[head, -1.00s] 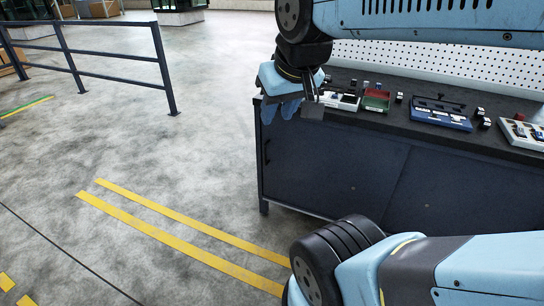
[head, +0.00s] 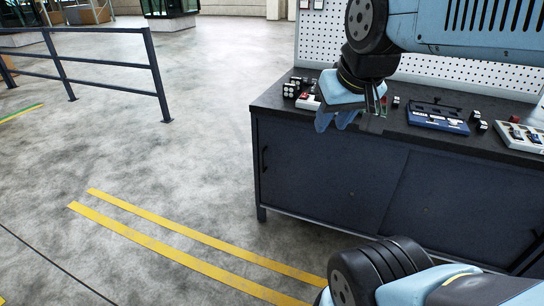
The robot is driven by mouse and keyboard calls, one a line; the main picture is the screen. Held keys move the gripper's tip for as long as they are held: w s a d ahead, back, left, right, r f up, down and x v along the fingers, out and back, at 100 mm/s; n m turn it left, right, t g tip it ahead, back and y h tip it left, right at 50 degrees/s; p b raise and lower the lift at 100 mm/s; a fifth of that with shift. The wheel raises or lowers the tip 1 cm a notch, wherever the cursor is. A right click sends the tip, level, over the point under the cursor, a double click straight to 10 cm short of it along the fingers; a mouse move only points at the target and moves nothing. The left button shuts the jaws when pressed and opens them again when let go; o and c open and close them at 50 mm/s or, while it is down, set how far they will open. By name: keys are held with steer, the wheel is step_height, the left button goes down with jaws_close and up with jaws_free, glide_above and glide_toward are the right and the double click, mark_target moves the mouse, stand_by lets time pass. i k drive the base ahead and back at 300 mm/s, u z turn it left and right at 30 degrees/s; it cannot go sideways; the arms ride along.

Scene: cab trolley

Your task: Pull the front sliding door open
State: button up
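The dark blue workbench cabinet (head: 258,190) stands at the right, with a black top. Its front has a left sliding door panel (head: 325,180) and a right sliding door panel (head: 460,200), meeting at a slanted seam. Both look closed; which one runs in front I cannot tell. A dark upright handle (head: 265,158) sits at the left panel's left edge. My gripper (head: 350,120) hangs at the bench's front edge, above and right of that handle and apart from it. Its fingers point down; their gap is unclear. Nothing shows held.
On the bench top lie small dark blocks (head: 291,88), a blue tray (head: 438,122) and a white tray (head: 520,135). A white pegboard (head: 420,68) rises behind. A railing (head: 110,64) stands at the left. The floor left of the cabinet is open, with yellow stripes.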

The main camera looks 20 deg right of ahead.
mark_target(346, 181)
steer(key=u, duration=0.05)
steer(key=i, duration=1)
steer(key=z, duration=0.1)
